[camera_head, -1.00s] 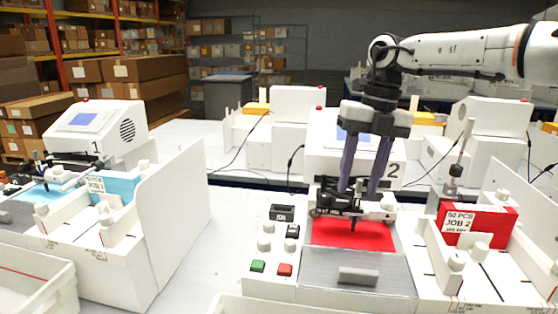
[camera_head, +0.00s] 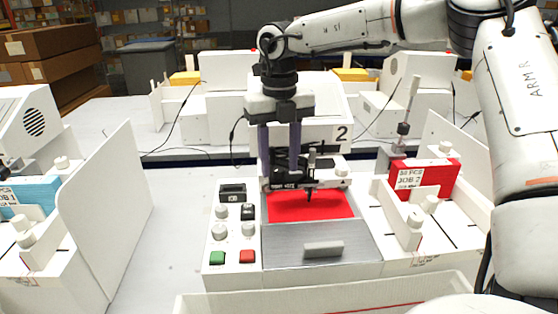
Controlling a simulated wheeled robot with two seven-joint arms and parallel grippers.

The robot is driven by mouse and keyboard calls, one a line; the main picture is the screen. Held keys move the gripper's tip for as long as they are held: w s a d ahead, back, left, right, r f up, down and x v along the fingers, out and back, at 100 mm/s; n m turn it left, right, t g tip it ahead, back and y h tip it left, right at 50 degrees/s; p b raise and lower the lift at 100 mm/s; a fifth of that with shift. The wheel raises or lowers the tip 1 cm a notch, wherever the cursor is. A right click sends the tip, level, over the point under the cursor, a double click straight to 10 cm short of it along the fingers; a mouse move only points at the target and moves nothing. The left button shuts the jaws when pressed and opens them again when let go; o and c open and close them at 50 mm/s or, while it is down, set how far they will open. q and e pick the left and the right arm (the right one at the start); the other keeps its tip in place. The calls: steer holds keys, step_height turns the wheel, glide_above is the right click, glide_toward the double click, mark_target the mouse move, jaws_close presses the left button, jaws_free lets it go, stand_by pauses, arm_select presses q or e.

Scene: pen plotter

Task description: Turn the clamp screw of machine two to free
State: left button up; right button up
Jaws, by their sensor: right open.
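Machine two (camera_head: 342,133) is a white plotter with a "2" label, a red sheet (camera_head: 312,206) on its bed and a dark pen (camera_head: 309,187) upright over the sheet. My right gripper (camera_head: 281,172) points down over the machine's carriage bar (camera_head: 283,185), its dark fingers open and apart. The fingers are just left of the pen holder (camera_head: 312,160). I cannot make out the clamp screw for certain; it is small or partly hidden by the carriage parts. I cannot tell whether the fingers touch anything. My left gripper is not in view.
A grey plate with a handle (camera_head: 323,249) and a panel with knobs and green and red buttons (camera_head: 232,257) are at the front. A red job box (camera_head: 424,178) stands right. A white upright panel (camera_head: 107,215) stands left, and a white tray (camera_head: 230,302) is nearest.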

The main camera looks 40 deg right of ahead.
steer(key=shift+f, duration=0.35)
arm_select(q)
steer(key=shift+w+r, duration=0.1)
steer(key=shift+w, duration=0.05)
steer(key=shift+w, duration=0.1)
arm_select(e)
steer(key=shift+w, duration=0.1)
jaws_close()
